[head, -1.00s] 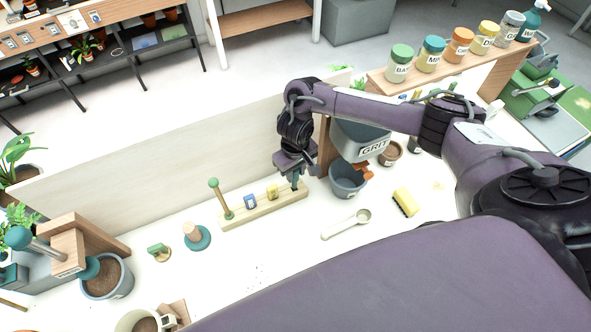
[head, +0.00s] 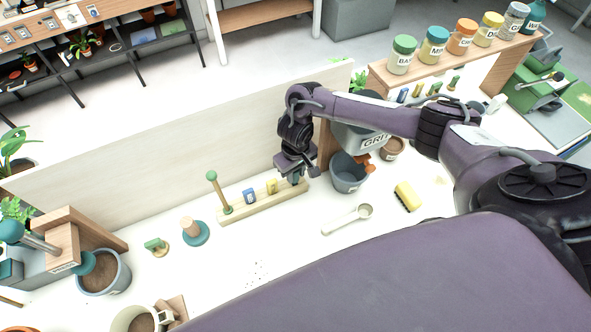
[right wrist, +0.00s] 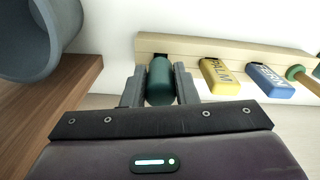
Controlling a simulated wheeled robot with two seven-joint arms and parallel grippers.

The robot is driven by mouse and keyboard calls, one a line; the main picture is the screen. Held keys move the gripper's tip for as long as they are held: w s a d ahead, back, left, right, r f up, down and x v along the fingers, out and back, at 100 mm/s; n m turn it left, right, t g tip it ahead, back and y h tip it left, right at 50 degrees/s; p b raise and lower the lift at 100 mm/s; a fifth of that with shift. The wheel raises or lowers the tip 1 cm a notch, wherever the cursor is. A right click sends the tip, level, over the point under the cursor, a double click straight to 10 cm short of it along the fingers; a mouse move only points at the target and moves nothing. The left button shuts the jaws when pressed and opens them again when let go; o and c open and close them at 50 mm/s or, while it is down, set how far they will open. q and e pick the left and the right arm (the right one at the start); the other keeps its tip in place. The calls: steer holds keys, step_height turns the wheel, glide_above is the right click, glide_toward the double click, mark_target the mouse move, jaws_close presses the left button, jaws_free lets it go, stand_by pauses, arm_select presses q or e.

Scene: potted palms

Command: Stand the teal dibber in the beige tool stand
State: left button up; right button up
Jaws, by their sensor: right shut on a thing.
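The beige tool stand (head: 242,212) is a long low block on the white bench, and it also shows in the right wrist view (right wrist: 190,46). My right gripper (head: 295,180) is at its right end, pointing down. In the right wrist view my right gripper (right wrist: 160,88) is shut on the teal dibber (right wrist: 160,78), a dark teal cylinder between the two fingers. The dibber's far end meets the stand's end in that view; I cannot tell how deep it sits. In the head view the gripper mostly hides it. My left gripper is not in view.
The stand also holds a green-topped stick (head: 217,190), a blue tag (head: 250,197) and a yellow tag (head: 271,187). A grey-blue pot (head: 348,178) is close right of the gripper. A pale panel (head: 150,158) rises behind. A scoop (head: 345,220) lies in front.

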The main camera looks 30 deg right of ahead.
steer(key=shift+f, duration=0.15)
steer(key=o, duration=1.5)
steer(key=shift+c, duration=0.2)
step_height(320, 180, up, 3)
steer(key=p, duration=0.3)
steer(key=shift+p, duration=0.35)
steer(key=shift+r, duration=2.5)
